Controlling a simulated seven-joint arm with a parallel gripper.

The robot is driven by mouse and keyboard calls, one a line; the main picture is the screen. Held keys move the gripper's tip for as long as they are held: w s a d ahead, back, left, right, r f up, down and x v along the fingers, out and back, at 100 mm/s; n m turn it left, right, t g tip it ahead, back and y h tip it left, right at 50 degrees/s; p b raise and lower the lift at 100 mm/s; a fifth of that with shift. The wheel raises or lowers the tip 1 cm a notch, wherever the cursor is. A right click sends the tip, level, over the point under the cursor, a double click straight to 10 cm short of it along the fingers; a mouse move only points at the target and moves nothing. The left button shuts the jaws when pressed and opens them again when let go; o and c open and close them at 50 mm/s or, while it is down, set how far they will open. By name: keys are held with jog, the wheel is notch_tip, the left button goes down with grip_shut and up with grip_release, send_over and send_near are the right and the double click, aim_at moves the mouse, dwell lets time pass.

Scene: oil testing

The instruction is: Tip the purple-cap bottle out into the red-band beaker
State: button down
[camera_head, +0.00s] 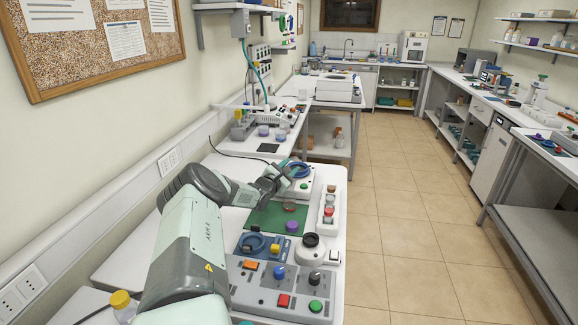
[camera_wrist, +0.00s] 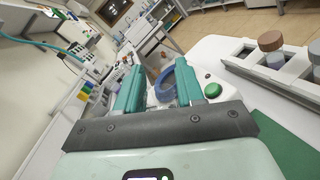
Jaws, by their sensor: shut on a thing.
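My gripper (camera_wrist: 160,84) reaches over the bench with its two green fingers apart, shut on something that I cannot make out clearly. It is above the back of the green mat in the head view (camera_head: 284,182). A blue ring (camera_wrist: 165,86) shows between and beyond the fingers; in the head view the blue ring (camera_head: 299,170) is at the white device. A purple cap (camera_head: 292,226) shows on the green mat (camera_head: 262,218); whether a bottle is under it is unclear. A small clear vessel with a reddish part (camera_head: 289,206) stands behind it, perhaps the red-band beaker.
A white rack (camera_head: 325,226) with several capped bottles runs along the right of the mat. The white device (camera_head: 304,184) has a green button. A grey panel with coloured knobs (camera_head: 270,289) and a black-topped white unit (camera_head: 311,250) stand in front. A yellow-capped bottle (camera_head: 121,303) is at lower left.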

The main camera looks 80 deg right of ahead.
jog(key=f+m, duration=0.1)
jog(key=m, duration=0.4)
jog(key=s+f+m, duration=0.1)
jog(key=f+m, duration=0.1)
jog(key=m, duration=0.4)
jog(key=f+m, duration=0.2)
jog(key=m, duration=0.3)
jog(key=shift+s+a+f, duration=0.1)
jog(key=shift+s+a, duration=0.15)
jog(key=shift+a, duration=0.05)
dwell(3.3)
notch_tip(320, 180, up, 8)
jog(key=w+n, duration=0.1)
jog(key=n, duration=2.1)
jog(key=shift+w+d, duration=0.3)
jog(key=shift+w, duration=0.05)
